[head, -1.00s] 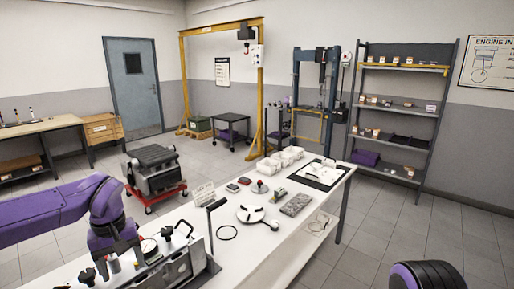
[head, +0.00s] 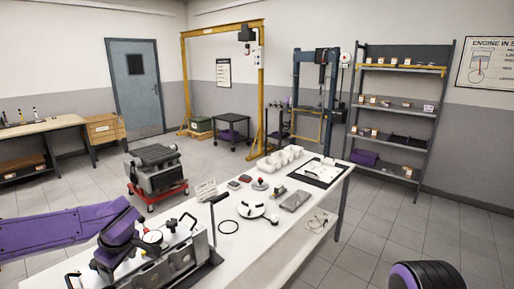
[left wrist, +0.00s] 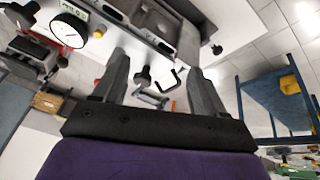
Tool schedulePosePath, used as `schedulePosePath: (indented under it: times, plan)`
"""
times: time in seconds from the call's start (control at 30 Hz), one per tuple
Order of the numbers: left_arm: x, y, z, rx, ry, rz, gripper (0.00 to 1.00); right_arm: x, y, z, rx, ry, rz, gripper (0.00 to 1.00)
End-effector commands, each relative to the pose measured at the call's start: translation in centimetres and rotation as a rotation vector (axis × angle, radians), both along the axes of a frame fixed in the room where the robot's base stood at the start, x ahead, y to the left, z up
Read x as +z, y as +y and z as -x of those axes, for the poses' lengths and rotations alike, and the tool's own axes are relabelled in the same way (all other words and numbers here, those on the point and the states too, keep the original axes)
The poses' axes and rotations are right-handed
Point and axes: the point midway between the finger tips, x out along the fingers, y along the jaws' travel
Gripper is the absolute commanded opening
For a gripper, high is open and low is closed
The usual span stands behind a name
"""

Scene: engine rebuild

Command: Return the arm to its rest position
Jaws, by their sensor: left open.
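My left arm comes in from the left in the head view, and its dark gripper (head: 104,264) hangs at the near left end of the white table (head: 262,262). In the left wrist view the two grey fingers (left wrist: 157,64) stand apart, with nothing held between them. The grey metal engine part (head: 172,268) with black handles lies on the table just right of the gripper. A round white dial gauge (head: 153,237) stands at it, and a dial also shows in the left wrist view (left wrist: 69,30). My right gripper is not visible.
An engine on a red stand (head: 157,172) is behind the table. Floor at right is clear.

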Motion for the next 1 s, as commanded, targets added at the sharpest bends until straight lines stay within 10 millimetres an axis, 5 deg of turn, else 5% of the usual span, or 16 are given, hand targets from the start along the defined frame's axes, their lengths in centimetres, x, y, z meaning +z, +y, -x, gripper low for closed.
schedulePosePath:
  times: [0.17,0.27,0.37,0.5,0.7,0.83,1.0]
  plan:
    - [-10.2,-0.9,1.0,0.082,-0.225,-0.206,0.71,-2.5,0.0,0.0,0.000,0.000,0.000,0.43]
    - [-18.7,-2.9,4.1,-0.013,-0.328,-0.236,0.71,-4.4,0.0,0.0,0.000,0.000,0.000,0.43]
    - [-26.1,-4.7,9.2,-0.149,-0.324,-0.194,0.71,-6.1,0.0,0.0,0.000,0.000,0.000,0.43]
    - [-34.6,-6.1,18.4,-0.360,-0.182,-0.120,0.71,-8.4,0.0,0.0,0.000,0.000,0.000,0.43]
    - [-41.0,-4.5,29.7,-0.631,0.098,-0.135,0.71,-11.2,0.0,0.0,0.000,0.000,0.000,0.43]
    - [-42.6,-4.3,32.2,-0.676,0.167,-0.143,0.71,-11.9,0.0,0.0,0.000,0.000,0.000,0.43]
    - [-42.5,-4.4,32.5,-0.674,0.171,-0.139,0.71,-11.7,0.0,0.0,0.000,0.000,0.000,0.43]
